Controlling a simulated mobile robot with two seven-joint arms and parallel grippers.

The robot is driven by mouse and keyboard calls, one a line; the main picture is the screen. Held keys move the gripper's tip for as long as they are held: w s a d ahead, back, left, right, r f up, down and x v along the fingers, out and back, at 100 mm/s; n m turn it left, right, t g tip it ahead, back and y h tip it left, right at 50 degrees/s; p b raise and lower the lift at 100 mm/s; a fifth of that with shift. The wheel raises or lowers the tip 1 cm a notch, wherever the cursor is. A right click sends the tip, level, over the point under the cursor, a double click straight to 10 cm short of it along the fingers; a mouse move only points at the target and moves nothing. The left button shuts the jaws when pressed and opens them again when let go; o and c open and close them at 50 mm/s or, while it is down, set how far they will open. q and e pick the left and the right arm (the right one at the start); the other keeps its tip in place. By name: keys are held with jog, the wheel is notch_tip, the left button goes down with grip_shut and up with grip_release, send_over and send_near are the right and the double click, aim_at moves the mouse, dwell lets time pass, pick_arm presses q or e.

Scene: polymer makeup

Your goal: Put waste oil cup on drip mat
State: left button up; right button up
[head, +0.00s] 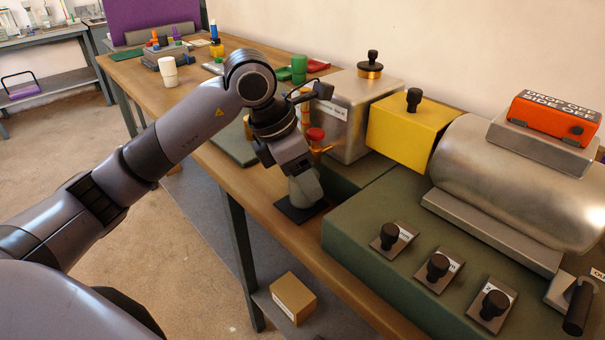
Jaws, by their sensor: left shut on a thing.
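A grey-green cup (306,188), which looks like the waste oil cup, is upright under my left gripper (301,174). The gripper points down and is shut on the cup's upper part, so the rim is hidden. The drip mat (289,213) is a thin dark square on the wooden bench near its front edge. The cup is over the mat; I cannot tell whether its base touches it. My right gripper is not in view.
A red-capped brass fitting (315,135) and a steel box (345,110) stand close behind the cup. A green machine base (345,228) with knobs is just to the right. A white cup (168,72) and a green cup (299,69) stand farther back.

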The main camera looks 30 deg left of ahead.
pick_arm(q)
jog(key=shift+s+a+f, duration=0.1)
jog(key=shift+a+f, duration=0.05)
jog(key=shift+f, duration=0.1)
jog(key=shift+f, duration=0.15)
jog(key=o, duration=1)
jog(key=shift+o, duration=0.2)
jog(key=shift+r, duration=0.2)
jog(key=p+v, duration=0.1)
jog(key=v, duration=1.1)
